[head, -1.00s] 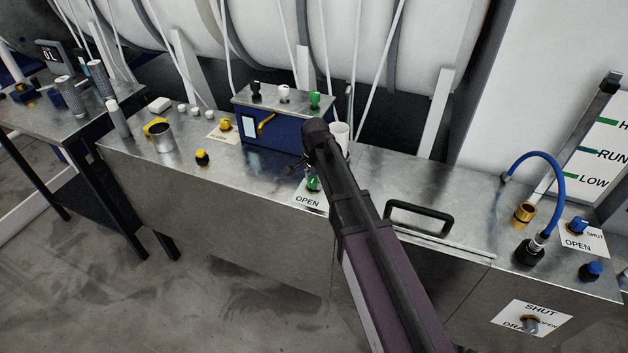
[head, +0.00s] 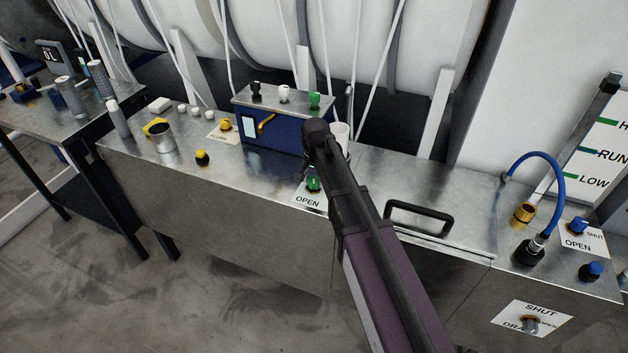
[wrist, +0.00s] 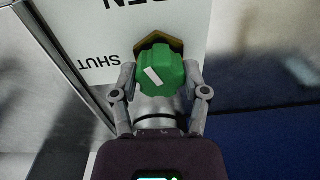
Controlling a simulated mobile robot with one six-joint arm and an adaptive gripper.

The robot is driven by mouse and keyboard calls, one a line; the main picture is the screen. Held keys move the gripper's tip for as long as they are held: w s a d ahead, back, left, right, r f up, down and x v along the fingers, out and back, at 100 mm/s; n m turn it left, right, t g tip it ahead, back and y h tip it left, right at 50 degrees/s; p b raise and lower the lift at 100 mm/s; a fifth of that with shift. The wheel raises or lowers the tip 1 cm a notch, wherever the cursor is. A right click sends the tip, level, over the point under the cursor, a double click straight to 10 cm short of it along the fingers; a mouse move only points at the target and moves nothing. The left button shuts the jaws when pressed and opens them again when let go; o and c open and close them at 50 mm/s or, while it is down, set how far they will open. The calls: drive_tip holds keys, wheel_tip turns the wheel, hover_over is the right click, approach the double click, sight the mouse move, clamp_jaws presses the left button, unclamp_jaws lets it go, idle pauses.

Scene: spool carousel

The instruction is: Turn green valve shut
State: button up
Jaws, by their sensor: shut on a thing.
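The green valve (wrist: 163,72) is a ribbed knob with a white pointer mark on top, seated on a brass base over a white label. In the wrist view my gripper (wrist: 160,80) has one finger on each side of the knob and is shut on it. The pointer mark lies slanted, its upper end toward the upper left. The label (wrist: 100,62) reads OPEN at the top and SHUT at the left, upside down. In the head view the green valve (head: 313,184) shows beside my arm above the word OPEN; my fingers are mostly hidden there.
A blue box (head: 275,132) with black, white and green knobs on top stands behind the valve. A white cup (head: 340,134) is close behind my arm. A black handle (head: 420,216) rises from the bench to the right. A metal cup (head: 162,138) stands left.

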drive_tip(key=n, duration=0.6)
drive_tip(key=shift+s, duration=0.1)
drive_tip(key=n, duration=0.7)
drive_tip(key=shift+g, duration=0.3)
drive_tip(key=o, duration=1.1)
drive_tip(key=shift+o, duration=0.2)
